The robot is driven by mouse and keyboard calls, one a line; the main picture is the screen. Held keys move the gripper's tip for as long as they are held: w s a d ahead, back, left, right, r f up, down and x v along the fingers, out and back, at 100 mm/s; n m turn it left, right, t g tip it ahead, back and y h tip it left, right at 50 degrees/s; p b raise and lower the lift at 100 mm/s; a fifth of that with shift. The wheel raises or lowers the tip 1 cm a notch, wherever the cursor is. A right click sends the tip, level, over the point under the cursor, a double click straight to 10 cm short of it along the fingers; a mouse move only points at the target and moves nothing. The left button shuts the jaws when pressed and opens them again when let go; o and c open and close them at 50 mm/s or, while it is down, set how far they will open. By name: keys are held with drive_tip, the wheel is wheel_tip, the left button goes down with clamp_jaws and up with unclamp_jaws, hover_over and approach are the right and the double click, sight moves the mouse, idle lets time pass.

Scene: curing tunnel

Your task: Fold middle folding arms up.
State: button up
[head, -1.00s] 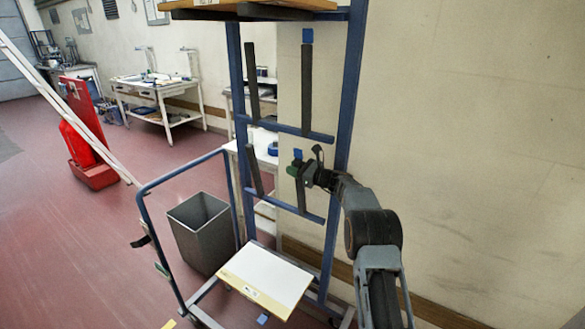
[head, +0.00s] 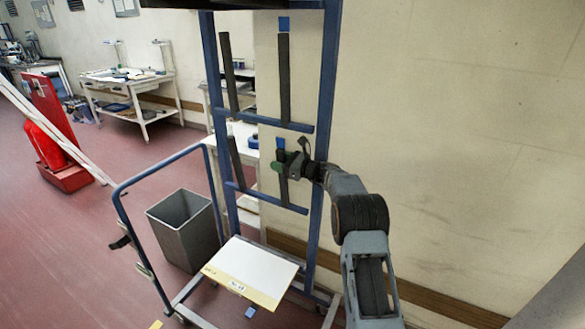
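A tall blue rack (head: 326,110) stands in front of me with dark folding arms on its crossbars. The upper pair, a left arm (head: 228,70) and a right arm (head: 284,75), stands upright above the upper crossbar (head: 265,121). A lower left arm (head: 234,160) stands nearly upright, leaning a little, above the lower crossbar (head: 266,197). The lower right arm (head: 284,190) is upright and partly hidden behind my gripper (head: 281,165). My gripper is at or beside this arm's upper part; contact is unclear. Its fingers are too small and dark to tell open from shut.
A white board (head: 252,270) lies low on the rack's base. A grey bin (head: 184,230) stands left of it, behind a blue push handle (head: 120,205). A wall is close on the right. Open red floor lies to the left; workbenches (head: 128,85) stand behind.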

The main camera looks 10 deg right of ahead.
drive_tip(key=b+v, duration=0.1)
drive_tip(key=v, duration=1)
drive_tip(key=shift+s+b, duration=0.25)
drive_tip(key=shift+b, duration=0.15)
drive_tip(key=shift+d, duration=0.1)
drive_tip(key=s+a+f+n+g+h, duration=0.2)
drive_tip(key=s+f+n+g, duration=0.2)
drive_tip(key=s+f+n, duration=0.15)
drive_tip(key=s+a+f+n+g+h, duration=0.25)
drive_tip(key=s+f+n+g, duration=0.2)
drive_tip(key=s, duration=0.25)
drive_tip(key=s+r+n+h, duration=0.2)
drive_tip(key=s+n+h, duration=0.1)
drive_tip(key=s, duration=0.5)
drive_tip(key=s+r+n+h+p, duration=0.1)
drive_tip(key=s+r+n+h, duration=0.2)
drive_tip(key=s+n, duration=0.3)
drive_tip(key=s+r+n+h+p, duration=0.1)
drive_tip(key=s+r+n+h, duration=0.2)
drive_tip(key=s, duration=0.8)
drive_tip(key=shift+s+a+n+t, duration=0.35)
drive_tip(key=shift+n, duration=0.55)
